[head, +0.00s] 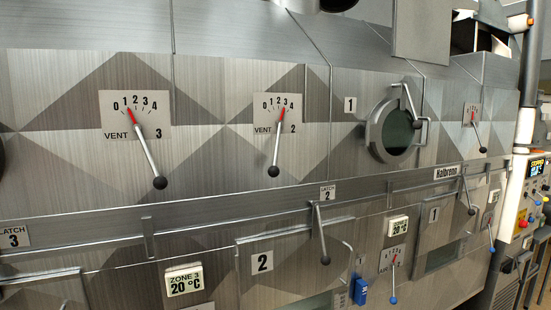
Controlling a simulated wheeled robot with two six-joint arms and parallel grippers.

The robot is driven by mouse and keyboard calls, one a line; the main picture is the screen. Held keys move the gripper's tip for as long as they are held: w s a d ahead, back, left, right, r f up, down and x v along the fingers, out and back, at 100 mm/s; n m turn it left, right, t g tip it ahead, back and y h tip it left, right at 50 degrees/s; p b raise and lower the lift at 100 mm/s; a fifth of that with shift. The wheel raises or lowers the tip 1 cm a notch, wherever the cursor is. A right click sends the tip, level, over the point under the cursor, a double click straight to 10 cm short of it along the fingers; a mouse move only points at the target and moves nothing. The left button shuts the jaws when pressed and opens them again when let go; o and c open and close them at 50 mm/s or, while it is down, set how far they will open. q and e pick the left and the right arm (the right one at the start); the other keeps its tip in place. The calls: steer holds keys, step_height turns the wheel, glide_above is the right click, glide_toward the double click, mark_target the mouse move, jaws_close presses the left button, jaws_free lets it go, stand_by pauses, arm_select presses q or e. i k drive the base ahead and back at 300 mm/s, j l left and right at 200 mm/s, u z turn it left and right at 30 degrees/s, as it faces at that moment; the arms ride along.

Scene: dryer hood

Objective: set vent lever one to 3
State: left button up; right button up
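Three vent levers with black ball knobs show in the head view. The far right one, by position vent lever one (478,135), hangs down and slightly right with its red pointer up at a small dial plate. The dial is too small for a sure reading, and I cannot read its label. Vent 2's lever (278,145) points near 3. Vent 3's lever (147,152) points near 1. Neither of my grippers is in the picture.
A round porthole (396,134) with a protruding handle sits left of vent lever one. A long rail (250,212) runs below the dials. Latch levers (320,235) hang under it. A blue item (361,291) and a lower blue-knobbed lever (393,280) are below. A control box (525,197) stands at right.

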mark_target(483, 150)
steer(key=z, duration=1.5)
